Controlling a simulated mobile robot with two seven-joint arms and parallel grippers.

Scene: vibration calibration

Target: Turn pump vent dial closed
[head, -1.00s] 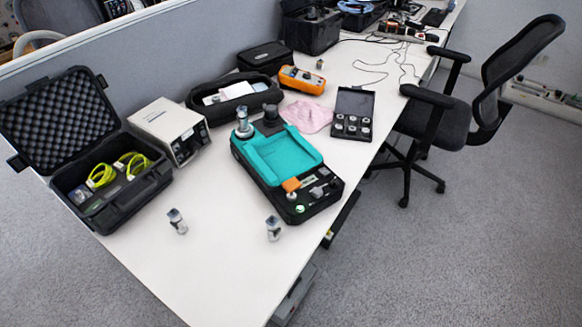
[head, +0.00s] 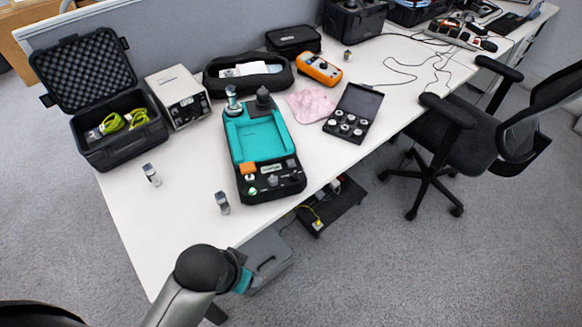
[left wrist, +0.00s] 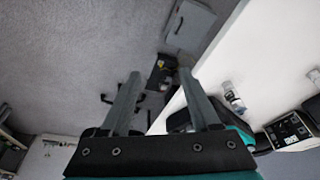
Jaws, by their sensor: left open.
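A teal and black device (head: 258,135) lies on the white table in the head view. Its black front panel (head: 270,180) has an orange block (head: 249,169), a green-lit round control (head: 252,191) and small dark knobs (head: 272,178). I cannot tell which control is the vent dial, or how it is set. A pale box (head: 176,92) with a dark control panel stands behind left. My left arm (head: 190,290) enters at bottom left, short of the table; its fingers are not clear there. In the left wrist view my left gripper (left wrist: 159,75) is open and empty. My right gripper is not seen.
Two small metal cylinders (head: 151,174) (head: 222,202) stand on the front of the table (head: 180,215). An open black case (head: 118,128) is at left. A black case of round parts (head: 352,115) and an office chair (head: 455,135) are at right. A grey box (head: 265,255) sits below the table edge.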

